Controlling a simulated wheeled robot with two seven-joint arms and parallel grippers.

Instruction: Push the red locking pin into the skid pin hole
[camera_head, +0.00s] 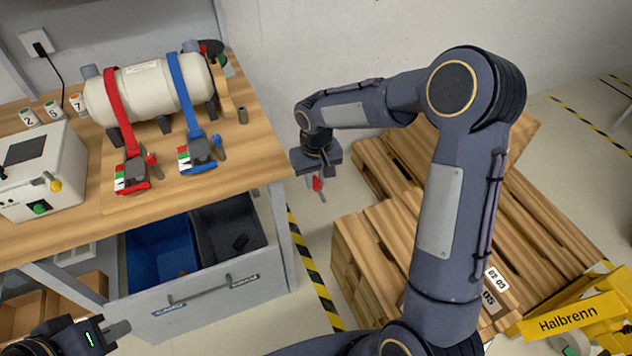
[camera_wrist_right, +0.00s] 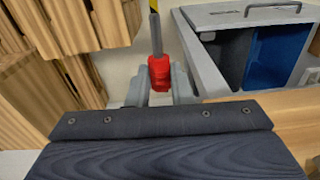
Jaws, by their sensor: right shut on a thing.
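The red locking pin (camera_head: 317,184) is held in my right gripper (camera_head: 318,172), past the table's right edge, with its tip downward. In the right wrist view, the pin's red head (camera_wrist_right: 160,73) sits between the two grey fingers, and a thin grey shank extends from it. A white tank (camera_head: 143,90) lies on its skid on the table, under a red strap (camera_head: 114,105) and a blue strap (camera_head: 179,85). I cannot make out the pin hole. My left gripper (camera_head: 112,329) is at the lower left, apart from everything; its jaw opening is unclear.
A white control box (camera_head: 42,168) stands at the left. Below are a blue bin (camera_head: 160,250) and a grey bin (camera_head: 225,225) in a drawer. Wooden pallets (camera_head: 375,235) are at the right.

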